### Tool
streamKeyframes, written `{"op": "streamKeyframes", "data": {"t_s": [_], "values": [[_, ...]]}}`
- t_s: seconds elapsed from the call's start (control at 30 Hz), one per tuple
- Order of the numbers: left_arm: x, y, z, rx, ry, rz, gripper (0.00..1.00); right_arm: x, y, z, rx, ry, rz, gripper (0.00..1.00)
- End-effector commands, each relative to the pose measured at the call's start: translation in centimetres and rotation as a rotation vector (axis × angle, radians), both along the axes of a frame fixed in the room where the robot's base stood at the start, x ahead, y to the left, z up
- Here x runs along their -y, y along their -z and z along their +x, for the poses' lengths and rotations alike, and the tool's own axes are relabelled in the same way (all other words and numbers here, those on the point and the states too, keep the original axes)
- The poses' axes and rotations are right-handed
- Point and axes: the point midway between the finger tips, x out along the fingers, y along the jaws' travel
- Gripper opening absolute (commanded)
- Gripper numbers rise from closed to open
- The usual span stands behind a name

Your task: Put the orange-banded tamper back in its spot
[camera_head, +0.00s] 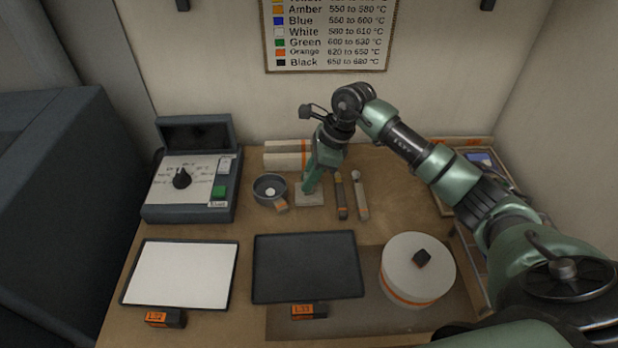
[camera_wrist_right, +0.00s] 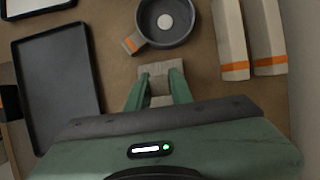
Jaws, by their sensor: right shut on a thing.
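My right gripper (camera_head: 309,187) points down at the middle of the bench, over a small pale block (camera_head: 314,199). In the right wrist view its fingers (camera_wrist_right: 158,92) close around something pale and narrow. The pale block (camera_wrist_right: 158,69) shows just beyond the fingertips. The held thing is mostly hidden by the fingers and hand, and I cannot make out an orange band on it. I cannot tell whether it touches the block. It is probably the tamper. My left gripper is not in view.
A round dark dish (camera_head: 269,187) with an orange tag stands just left of the gripper. Two slim tools (camera_head: 341,197) (camera_head: 360,197) lie just right. Banded pale bars (camera_head: 288,154) lie behind. A black tray (camera_head: 307,266), white panel (camera_head: 180,274), round turntable (camera_head: 417,266) and control box (camera_head: 190,185) surround.

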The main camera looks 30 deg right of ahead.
Motion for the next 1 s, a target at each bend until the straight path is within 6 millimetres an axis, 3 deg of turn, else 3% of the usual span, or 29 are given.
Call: {"op": "streamKeyframes", "data": {"t_s": [1.0], "values": [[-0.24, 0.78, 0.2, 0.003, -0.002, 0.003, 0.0, -0.03, 0.51, -0.04, 0.001, 0.0, 0.0, 0.0]]}}
